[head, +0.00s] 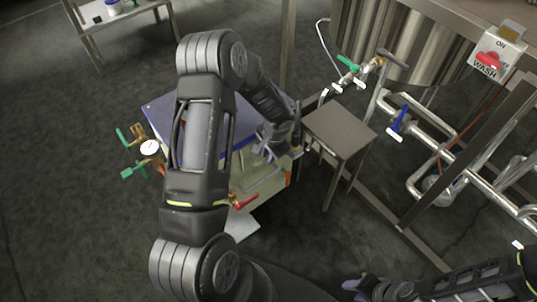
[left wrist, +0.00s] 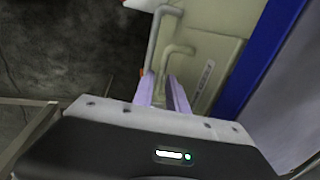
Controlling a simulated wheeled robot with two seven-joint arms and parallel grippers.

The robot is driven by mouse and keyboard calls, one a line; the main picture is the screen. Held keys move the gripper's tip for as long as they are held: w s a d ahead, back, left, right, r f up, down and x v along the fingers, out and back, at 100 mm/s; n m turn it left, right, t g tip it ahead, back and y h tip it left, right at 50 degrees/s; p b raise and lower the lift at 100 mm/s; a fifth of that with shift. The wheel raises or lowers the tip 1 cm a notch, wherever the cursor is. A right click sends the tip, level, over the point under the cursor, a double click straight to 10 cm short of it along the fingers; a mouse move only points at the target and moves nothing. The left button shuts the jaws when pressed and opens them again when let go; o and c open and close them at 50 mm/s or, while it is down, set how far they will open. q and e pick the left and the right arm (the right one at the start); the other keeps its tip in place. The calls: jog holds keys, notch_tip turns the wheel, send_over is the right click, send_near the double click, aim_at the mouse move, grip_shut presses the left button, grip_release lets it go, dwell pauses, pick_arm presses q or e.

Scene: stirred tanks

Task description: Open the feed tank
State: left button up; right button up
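The feed tank appears to be the cream, box-shaped tank (head: 268,184) with a blue-edged top (head: 160,108), left of centre in the head view and partly hidden behind my left arm. In the left wrist view its cream wall (left wrist: 218,28) carries a bent grey metal handle (left wrist: 182,48). My left gripper (head: 266,150) is at this wall. Its lilac fingers (left wrist: 163,92) stand slightly apart, with the handle's lower end between or just beyond them; contact is unclear. My right gripper (head: 357,286) is low in the head view, away from the tank; its opening is unclear.
Green-handled valves with a gauge (head: 149,148) stick out left of the tank, and a red-handled valve (head: 243,202) at its front. A small metal table (head: 339,130) stands close on the right. Steel pipework with a blue valve handle (head: 398,121) lies beyond. Floor at left is clear.

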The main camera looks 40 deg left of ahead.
pick_arm(q)
grip_shut()
dwell(1.0)
